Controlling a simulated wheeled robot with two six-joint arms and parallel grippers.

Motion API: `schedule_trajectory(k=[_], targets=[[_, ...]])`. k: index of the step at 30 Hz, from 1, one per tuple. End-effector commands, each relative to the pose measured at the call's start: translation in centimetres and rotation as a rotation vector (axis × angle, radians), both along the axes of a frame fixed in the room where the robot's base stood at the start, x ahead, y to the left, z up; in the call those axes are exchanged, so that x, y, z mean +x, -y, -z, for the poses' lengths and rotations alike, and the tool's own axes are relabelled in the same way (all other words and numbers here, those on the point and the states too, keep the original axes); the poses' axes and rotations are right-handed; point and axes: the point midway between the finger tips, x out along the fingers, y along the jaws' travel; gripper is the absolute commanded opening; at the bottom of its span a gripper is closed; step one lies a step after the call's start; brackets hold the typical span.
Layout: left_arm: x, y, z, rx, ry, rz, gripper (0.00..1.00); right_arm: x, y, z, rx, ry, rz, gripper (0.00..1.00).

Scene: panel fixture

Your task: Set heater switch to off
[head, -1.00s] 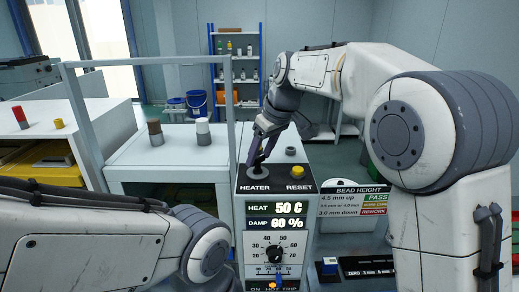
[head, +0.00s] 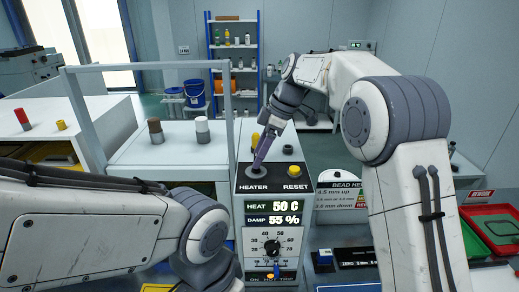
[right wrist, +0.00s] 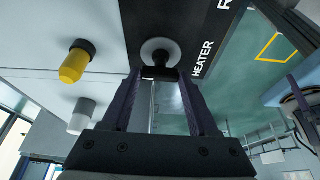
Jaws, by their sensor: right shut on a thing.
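The heater switch (head: 252,172) is on the top of the panel by the HEATER label, left of the yellow RESET button (head: 287,149). It has a round grey base, which also shows in the right wrist view (right wrist: 160,47). My right gripper (head: 258,162) reaches down to it, shut on its dark lever. I cannot tell the switch's setting. The display (head: 273,213) reads HEAT 50 C and DAMP 55 %. My left arm crosses the lower left, its gripper out of view.
A dial (head: 272,247) is on the panel front. A white bench (head: 175,155) with brown and white pegs stands left. A BEAD HEIGHT board (head: 340,196) and green tray (head: 458,240) are right. A yellow-capped peg (right wrist: 76,62) stands near the gripper.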

Motion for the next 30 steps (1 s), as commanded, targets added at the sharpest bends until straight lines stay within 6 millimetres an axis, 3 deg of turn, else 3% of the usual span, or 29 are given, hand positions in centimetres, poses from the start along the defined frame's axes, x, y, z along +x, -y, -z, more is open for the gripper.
schedule_trajectory(k=[18, 19, 21, 30], targets=[[0.0, 0.01, -0.34, 0.0, 0.0, 0.001, 0.9, 0.16, 0.05, -0.18, 0.0, 0.007, -0.044, 0.04], [0.0, 0.01, -0.34, 0.0, 0.0, 0.001, 0.9, 0.16, 0.05, -0.18, 0.0, 0.007, -0.044, 0.64], [0.0, 0.01, -0.34, 0.0, 0.0, 0.001, 0.9, 0.14, 0.04, -0.17, 0.0, 0.006, -0.044, 0.9], [0.0, 0.0, -0.32, 0.0, 0.0, 0.0, 0.9, 0.09, 0.04, -0.08, 0.0, 0.002, -0.042, 0.9]])
